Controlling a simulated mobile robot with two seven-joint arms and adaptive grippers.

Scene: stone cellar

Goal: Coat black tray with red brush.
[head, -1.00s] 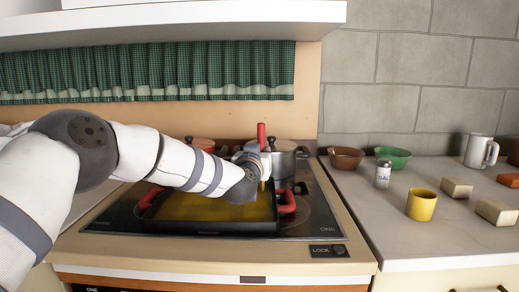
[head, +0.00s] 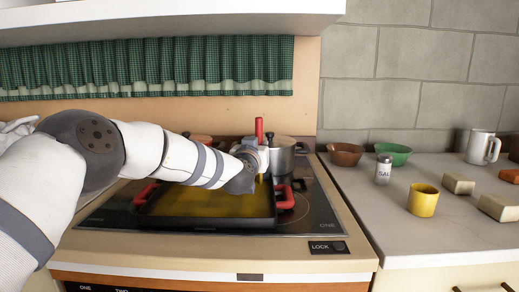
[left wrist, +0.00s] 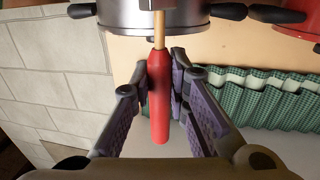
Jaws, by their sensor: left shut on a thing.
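The black tray (head: 207,223) with red handles sits on the stovetop, and its floor looks yellow. My left gripper (head: 262,158) is over the tray's back right corner, shut on the red brush (head: 259,128). The brush is upright, its red handle pointing up and a yellow tip below the fingers; my gripper hides part of it. In the left wrist view, the red handle of the brush (left wrist: 160,112) stands between the purple-padded fingers (left wrist: 160,78). Whether the tip touches the tray is unclear. My arm covers the tray's back edge. My right gripper is out of view.
A steel pot (head: 284,154) stands close behind the tray's right end. The right counter holds a brown bowl (head: 345,158), a green bowl (head: 396,158), a salt shaker (head: 383,172), a yellow cup (head: 423,203) and a white mug (head: 480,150). A shelf (head: 180,22) overhangs the stove.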

